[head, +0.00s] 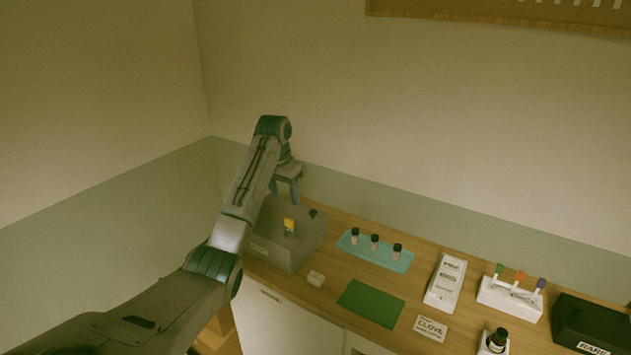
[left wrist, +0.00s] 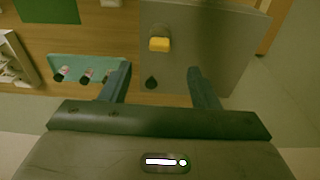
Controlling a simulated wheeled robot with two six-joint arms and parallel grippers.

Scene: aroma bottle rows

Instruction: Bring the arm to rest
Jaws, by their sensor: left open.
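My left arm comes in from the left in the head view, raised over the counter. My left gripper (head: 285,190) points down above the grey box (head: 272,258) at the counter's left end. It is open, and nothing shows between its fingers; in the left wrist view the fingers (left wrist: 164,85) are spread apart over the box top (left wrist: 205,55). My right gripper is not in view.
A yellow-labelled item (head: 290,226) and a small dark object stand on the box. Three dark-capped bottles stand on a teal mat (head: 349,247).

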